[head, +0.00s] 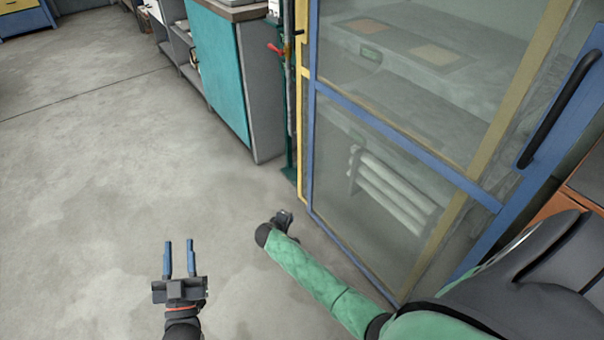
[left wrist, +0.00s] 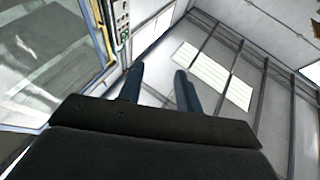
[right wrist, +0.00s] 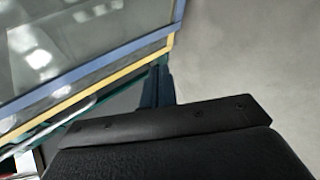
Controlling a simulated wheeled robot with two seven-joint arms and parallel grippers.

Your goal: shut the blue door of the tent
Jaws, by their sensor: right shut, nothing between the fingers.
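The blue door (head: 405,140) of the tent has clear panels and a blue frame with a slanting crossbar. Its black handle (head: 560,108) is on the blue upright at the right. A yellow tent post (head: 303,60) stands along the door's left edge, and another yellow bar shows through the panels. The door appears ajar; the gap's size is unclear. My right arm crosses in front of the door's lower part. My right gripper (head: 284,218) is shut and empty by the door's lower left corner, far from the handle; its fingers show in the right wrist view (right wrist: 158,86). My left gripper (head: 180,258) is open and empty above the floor; also in the left wrist view (left wrist: 158,88).
A teal-fronted cabinet (head: 222,65) stands left of the tent, with a red valve handle (head: 277,50) on a pipe near the post. Pale rolls (head: 390,190) show behind the panels. An orange-brown cabinet (head: 575,200) is at the right. The floor at the left is clear.

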